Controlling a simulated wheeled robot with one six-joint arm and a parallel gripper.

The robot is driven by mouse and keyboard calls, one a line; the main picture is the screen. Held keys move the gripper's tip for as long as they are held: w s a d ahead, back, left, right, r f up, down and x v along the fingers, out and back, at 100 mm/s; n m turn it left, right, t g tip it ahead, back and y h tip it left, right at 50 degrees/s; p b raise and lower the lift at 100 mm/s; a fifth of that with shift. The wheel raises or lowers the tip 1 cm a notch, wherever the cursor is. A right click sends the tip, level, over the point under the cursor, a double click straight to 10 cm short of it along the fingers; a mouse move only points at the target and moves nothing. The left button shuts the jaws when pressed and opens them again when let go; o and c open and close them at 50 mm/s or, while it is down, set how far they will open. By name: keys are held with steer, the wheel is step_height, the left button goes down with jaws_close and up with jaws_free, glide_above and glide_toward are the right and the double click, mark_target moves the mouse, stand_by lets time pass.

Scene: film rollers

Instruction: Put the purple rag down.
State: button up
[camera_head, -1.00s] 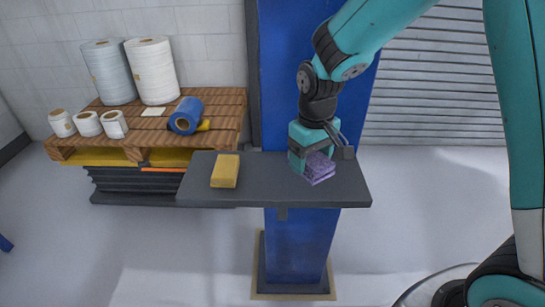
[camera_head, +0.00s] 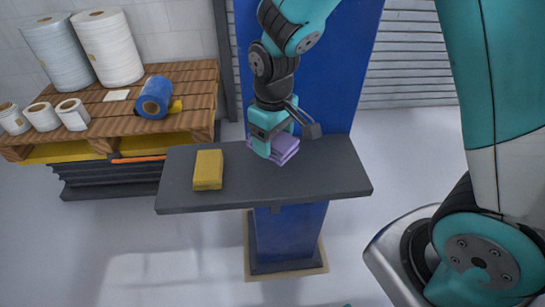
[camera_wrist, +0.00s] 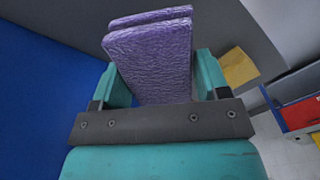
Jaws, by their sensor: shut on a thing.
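The purple rag (camera_head: 285,148) is a folded, thick pad. My gripper (camera_head: 272,147) is shut on it, over the back middle of the dark grey shelf (camera_head: 310,182). In the wrist view the rag (camera_wrist: 152,60) stands out between the two teal fingers of my gripper (camera_wrist: 160,85). The rag is at or just above the shelf top; I cannot tell whether it touches.
A yellow sponge-like block (camera_head: 208,169) lies on the shelf's left part. A blue column (camera_head: 290,235) stands behind and below the shelf. A wooden pallet (camera_head: 195,95) with white rolls (camera_head: 108,48) and a blue roll (camera_head: 154,97) is at the left. The shelf's right part is clear.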

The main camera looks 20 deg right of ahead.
mark_target(273, 170)
steer(key=shift+f+p, duration=0.35)
steer(key=shift+f, duration=3.2)
steer(key=shift+f, duration=0.2)
steer(key=o, duration=0.8)
steer(key=shift+r, duration=0.1)
steer(key=shift+r, duration=0.1)
step_height(273, 170, up, 12)
steer(key=shift+a+f+b, duration=0.1)
steer(key=shift+b, duration=0.95)
steer(key=s+a+r+y, duration=0.1)
steer(key=s+r, duration=0.2)
steer(key=s, duration=0.3)
steer(key=s+a+r+n+y, duration=0.1)
steer(key=s+a+r, duration=0.1)
steer(key=s, duration=0.4)
steer(key=s+a+r+y, duration=0.1)
steer(key=s+r+y, duration=0.1)
steer(key=s+r, duration=0.2)
steer(key=shift+s+a+r+n, duration=0.1)
steer(key=shift+s+a+n, duration=0.05)
steer(key=shift+s, duration=0.5)
steer(key=shift+s+a+r+n, duration=0.1)
steer(key=shift+s+n, duration=0.05)
steer(key=shift+s, duration=0.45)
